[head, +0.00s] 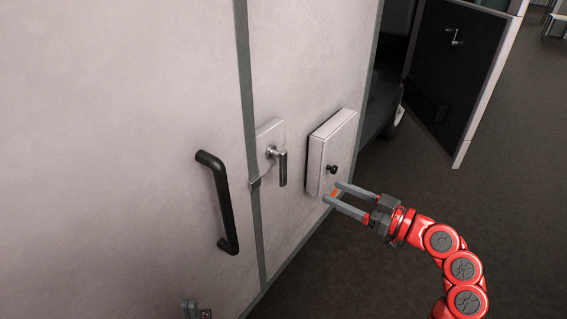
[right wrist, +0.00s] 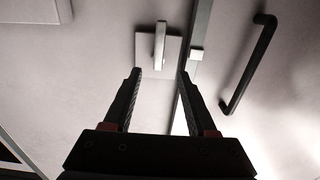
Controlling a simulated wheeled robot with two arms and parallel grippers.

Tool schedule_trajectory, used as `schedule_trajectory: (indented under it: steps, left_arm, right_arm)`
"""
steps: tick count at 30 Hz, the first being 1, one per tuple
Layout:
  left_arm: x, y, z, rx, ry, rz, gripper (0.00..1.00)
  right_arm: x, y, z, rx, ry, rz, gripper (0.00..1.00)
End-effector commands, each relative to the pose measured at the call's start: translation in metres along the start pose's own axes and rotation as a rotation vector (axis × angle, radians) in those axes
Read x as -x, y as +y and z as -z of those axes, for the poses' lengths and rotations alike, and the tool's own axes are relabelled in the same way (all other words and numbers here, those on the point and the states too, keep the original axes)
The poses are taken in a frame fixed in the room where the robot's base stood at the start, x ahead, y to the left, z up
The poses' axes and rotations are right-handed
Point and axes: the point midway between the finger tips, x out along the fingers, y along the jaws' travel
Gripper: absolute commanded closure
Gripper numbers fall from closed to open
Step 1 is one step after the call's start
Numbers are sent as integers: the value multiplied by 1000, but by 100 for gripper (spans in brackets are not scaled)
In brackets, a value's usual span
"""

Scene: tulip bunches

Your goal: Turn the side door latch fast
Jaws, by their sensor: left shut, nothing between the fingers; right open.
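The latch is a metal lever handle (head: 283,168) on a pale plate (head: 268,132), beside the grey door seam. The lever hangs down in the head view. In the right wrist view the lever (right wrist: 160,45) shows ahead of and between the fingertips, apart from them. My right gripper (head: 333,192) is open, right of and below the lever, in front of the lower part of a pale box; it also shows in the right wrist view (right wrist: 159,74).
A long dark pull handle (head: 221,205) stands out left of the seam. The pale box (head: 331,150) with a black knob (head: 332,169) juts out right of the latch. An open dark panel (head: 460,75) stands beyond. The floor (head: 400,285) at right is clear.

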Motion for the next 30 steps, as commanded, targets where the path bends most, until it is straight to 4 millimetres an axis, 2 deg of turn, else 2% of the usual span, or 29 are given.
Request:
schedule_trajectory:
  steps: [12,18,24,30]
  left_arm:
    - [-30,-2,5,0,0,0,100]
    - [-40,-2,7,0,0,0,100]
    - [-44,-2,7,0,0,0,100]
    - [-44,-2,7,0,0,0,100]
  right_arm:
    - [-98,-1,5,-3,1,3,43]
    - [-136,0,3,-4,1,0,43]
    - [-156,1,1,-4,0,-2,43]
    - [-159,1,1,-1,2,-4,43]
